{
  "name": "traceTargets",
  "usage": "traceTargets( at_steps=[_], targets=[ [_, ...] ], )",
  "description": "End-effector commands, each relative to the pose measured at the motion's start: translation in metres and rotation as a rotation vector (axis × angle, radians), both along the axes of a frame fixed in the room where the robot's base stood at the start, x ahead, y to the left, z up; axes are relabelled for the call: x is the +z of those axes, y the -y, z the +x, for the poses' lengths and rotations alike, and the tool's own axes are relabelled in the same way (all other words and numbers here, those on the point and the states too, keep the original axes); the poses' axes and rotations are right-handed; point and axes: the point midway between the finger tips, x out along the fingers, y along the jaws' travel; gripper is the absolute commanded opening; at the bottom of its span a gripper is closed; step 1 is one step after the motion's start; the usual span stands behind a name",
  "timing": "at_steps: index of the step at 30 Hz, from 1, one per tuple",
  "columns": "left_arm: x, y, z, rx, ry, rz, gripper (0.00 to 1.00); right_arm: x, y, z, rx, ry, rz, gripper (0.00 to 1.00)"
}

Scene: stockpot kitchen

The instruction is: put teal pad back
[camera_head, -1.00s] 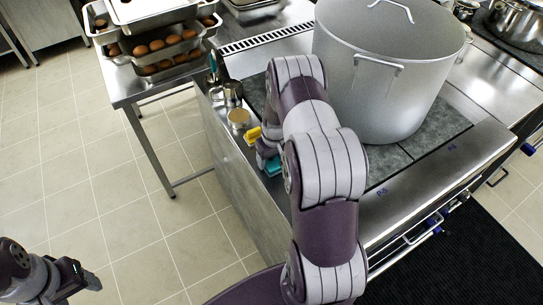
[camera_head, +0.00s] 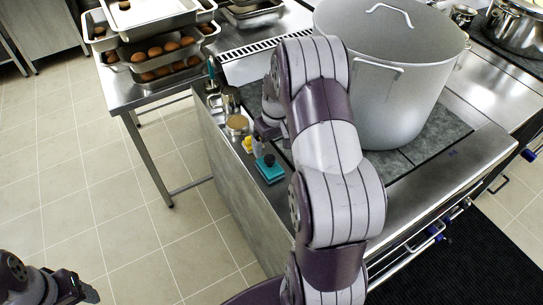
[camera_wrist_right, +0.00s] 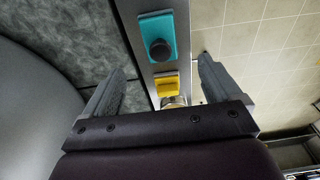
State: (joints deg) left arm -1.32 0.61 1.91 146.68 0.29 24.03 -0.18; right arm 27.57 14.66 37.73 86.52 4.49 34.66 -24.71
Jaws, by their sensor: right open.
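A large lidded stockpot (camera_head: 385,85) stands on the cooktop right of my right arm. Trays of eggs (camera_head: 160,58) are stacked on a side table at back left. Open floor lies left of the ledge.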

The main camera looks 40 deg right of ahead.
Motion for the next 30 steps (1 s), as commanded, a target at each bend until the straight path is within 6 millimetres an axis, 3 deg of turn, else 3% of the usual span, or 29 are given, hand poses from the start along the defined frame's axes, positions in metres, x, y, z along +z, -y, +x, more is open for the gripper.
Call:
traceTargets(
  at_steps=[3, 5, 6, 10, 12, 14, 18, 30],
  targets=[
    [-0.002, 0.000, 0.000, 0.000, 0.000, 0.000, 0.62, 0.013, -0.011, -0.002, 0.009, 0.000, -0.001, 0.91],
    [-0.002, 0.000, 0.000, 0.000, 0.000, 0.000, 0.62, 0.023, -0.037, -0.008, 0.028, -0.003, -0.001, 0.91],
    [-0.001, 0.000, 0.000, 0.000, 0.000, 0.000, 0.62, 0.031, -0.060, -0.016, 0.042, -0.003, -0.002, 0.91],
    [-0.001, 0.000, 0.000, 0.000, 0.000, 0.000, 0.62, 0.053, -0.136, -0.062, 0.093, 0.000, -0.002, 0.91],
    [-0.001, 0.000, 0.000, 0.000, 0.000, 0.000, 0.62, 0.057, -0.163, -0.092, 0.114, 0.000, -0.001, 0.91],
    [-0.001, 0.000, 0.000, 0.000, 0.000, 0.000, 0.62, 0.058, -0.178, -0.113, 0.126, 0.000, 0.001, 0.91],
    [-0.001, 0.000, 0.000, 0.000, 0.000, 0.000, 0.62, 0.058, -0.190, -0.135, 0.135, 0.000, 0.001, 0.91],
    [-0.001, 0.000, 0.000, 0.000, 0.000, 0.000, 0.62, 0.058, -0.190, -0.136, 0.133, -0.003, 0.002, 0.91]
  ],
)
